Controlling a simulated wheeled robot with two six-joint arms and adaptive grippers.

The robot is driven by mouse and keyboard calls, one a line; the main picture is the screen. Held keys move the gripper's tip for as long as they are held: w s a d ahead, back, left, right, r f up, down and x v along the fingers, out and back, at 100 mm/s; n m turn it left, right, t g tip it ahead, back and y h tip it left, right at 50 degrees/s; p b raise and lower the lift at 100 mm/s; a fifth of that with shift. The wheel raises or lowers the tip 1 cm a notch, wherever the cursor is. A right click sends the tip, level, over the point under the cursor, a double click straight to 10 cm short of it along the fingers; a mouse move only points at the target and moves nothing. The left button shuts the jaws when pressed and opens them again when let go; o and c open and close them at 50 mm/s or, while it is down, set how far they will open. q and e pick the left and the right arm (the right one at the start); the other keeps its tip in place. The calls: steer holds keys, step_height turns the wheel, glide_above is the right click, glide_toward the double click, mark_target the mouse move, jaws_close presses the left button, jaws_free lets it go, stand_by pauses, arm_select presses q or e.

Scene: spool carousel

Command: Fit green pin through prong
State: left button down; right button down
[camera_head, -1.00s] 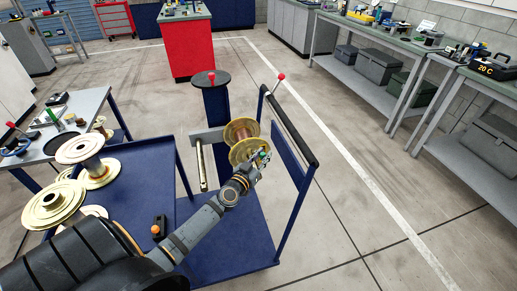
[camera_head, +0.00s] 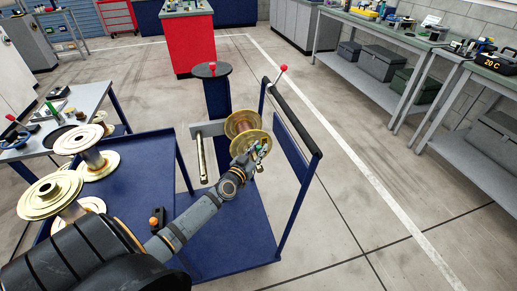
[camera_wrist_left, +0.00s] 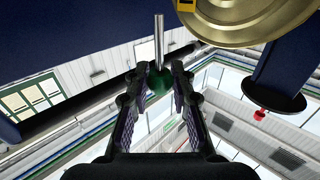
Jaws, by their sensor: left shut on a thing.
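My left gripper (camera_head: 261,149) is shut on the green pin, just in front of the lower right side of a gold and copper spool (camera_head: 246,125). In the left wrist view the pin's green ball head (camera_wrist_left: 159,83) sits between the fingertips (camera_wrist_left: 160,78), and its thin steel shank (camera_wrist_left: 159,40) points up and away. The spool's gold flange (camera_wrist_left: 245,22) is at the upper right there, apart from the pin. In the head view the spool hangs at the right end of a grey crossbar (camera_head: 207,129). A bare steel prong (camera_head: 201,160) shows at the left end. The spool's prong and its hole are hidden.
The blue frame has a black handle bar (camera_head: 294,117) right of my gripper. A round dark plate with a red knob (camera_head: 212,66) stands behind. Gold spools (camera_head: 93,158) stand on the blue cart at left. Open floor lies to the right.

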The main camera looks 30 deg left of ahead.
arm_select(q)
steer(key=shift+f+b, duration=0.4)
steer(key=shift+f, duration=0.3)
arm_select(e)
steer(key=shift+f, duration=0.7)
arm_select(q)
steer(key=shift+p, duration=0.4)
arm_select(e)
steer(key=shift+r, duration=0.35)
